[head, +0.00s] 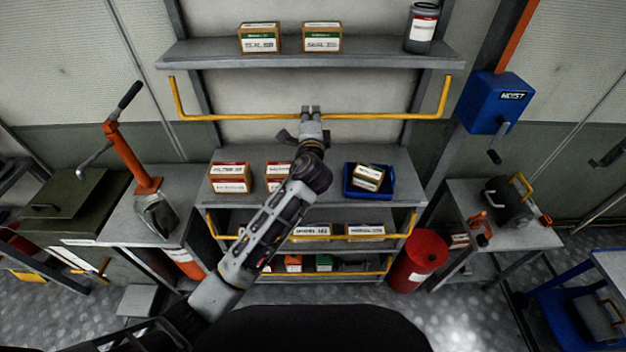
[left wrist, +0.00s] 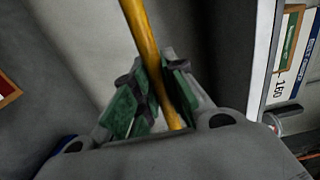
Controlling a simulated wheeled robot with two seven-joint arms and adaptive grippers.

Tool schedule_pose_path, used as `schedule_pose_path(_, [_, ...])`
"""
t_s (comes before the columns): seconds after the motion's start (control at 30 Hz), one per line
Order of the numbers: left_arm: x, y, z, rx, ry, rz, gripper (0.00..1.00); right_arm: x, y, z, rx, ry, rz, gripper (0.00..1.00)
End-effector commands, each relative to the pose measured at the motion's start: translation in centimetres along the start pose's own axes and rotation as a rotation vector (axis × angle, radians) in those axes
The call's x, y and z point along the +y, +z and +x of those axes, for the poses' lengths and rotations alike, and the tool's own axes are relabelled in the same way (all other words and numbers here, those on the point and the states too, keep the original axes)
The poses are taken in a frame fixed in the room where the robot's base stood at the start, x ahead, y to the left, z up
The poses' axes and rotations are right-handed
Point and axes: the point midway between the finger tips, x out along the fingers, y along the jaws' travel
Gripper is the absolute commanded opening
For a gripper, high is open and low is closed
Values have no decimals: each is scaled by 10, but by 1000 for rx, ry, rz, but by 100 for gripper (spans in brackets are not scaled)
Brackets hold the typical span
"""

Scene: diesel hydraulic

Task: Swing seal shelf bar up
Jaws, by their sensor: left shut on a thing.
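A yellow bar (head: 375,116) runs across the front of the upper shelf unit, below its top shelf (head: 385,53). Its two ends bend up towards the sides of that shelf. My left gripper (head: 311,112) is at the middle of the bar, and its fingers are shut on it. In the left wrist view the yellow bar (left wrist: 143,45) passes between the green-padded fingers (left wrist: 158,100). My right gripper is not in view.
Two boxes (head: 260,38) and a dark jar (head: 421,28) stand on the top shelf. Below are more boxes (head: 230,178) and a blue bin (head: 352,186). Lower yellow bars (head: 402,233) front the shelves. A blue hoist box (head: 494,102) hangs at right.

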Motion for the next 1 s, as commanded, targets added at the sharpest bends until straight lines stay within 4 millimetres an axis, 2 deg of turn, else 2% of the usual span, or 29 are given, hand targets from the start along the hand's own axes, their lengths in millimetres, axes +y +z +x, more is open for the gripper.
schedule_pose_path(0.27, [-1,0,-4,0,2,0,7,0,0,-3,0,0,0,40])
schedule_pose_path(1.0, [-17,0,-32,0,-2,1,7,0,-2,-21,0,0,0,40])
